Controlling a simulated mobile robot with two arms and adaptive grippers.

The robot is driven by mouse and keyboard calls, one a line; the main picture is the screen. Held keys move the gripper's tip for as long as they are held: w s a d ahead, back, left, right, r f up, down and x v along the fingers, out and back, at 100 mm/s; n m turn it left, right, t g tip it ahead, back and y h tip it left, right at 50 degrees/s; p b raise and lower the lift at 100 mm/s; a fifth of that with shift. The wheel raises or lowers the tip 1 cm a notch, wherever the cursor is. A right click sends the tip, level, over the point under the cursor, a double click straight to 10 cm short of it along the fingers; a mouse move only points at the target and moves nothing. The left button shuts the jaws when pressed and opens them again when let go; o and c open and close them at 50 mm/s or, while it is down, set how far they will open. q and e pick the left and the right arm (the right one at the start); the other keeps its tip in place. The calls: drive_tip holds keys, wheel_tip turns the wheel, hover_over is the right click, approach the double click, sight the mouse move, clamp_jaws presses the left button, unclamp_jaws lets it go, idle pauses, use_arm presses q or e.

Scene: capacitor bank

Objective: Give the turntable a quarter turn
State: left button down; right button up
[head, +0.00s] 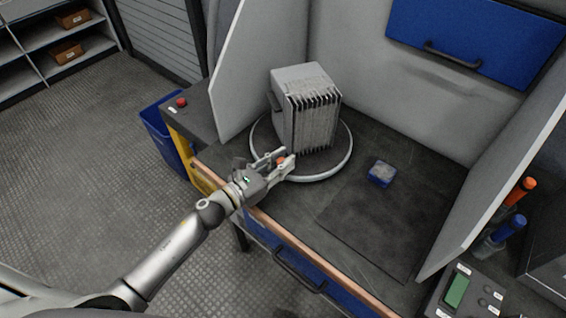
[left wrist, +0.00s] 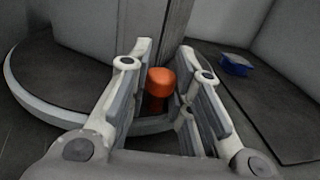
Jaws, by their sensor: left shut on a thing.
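The turntable (head: 325,175) is a round dark plate with a pale rim, set on the workbench. A grey finned box (head: 312,112) stands upright on it. An orange knob (left wrist: 159,82) sits at the turntable's near edge. My left gripper (head: 282,161) reaches in from the left over the bench's front edge and is shut on the knob, one finger on each side in the left wrist view. The fingers partly hide the knob in the head view. The turntable's rim also shows at the left of the left wrist view (left wrist: 28,97). My right gripper is not in view.
Grey panels (head: 240,70) wall the bench at the left, back and right. A blue bin (head: 163,135) stands at left. A blue drawer (head: 300,268) is under the front edge.

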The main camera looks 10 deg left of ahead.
use_arm(q)
drive_tip(key=shift+r, duration=0.1)
idle(0.4)
drive_tip(key=c, duration=1.3)
unclamp_jaws()
drive_tip(key=v, duration=1.2)
drive_tip(key=shift+a, duration=0.1)
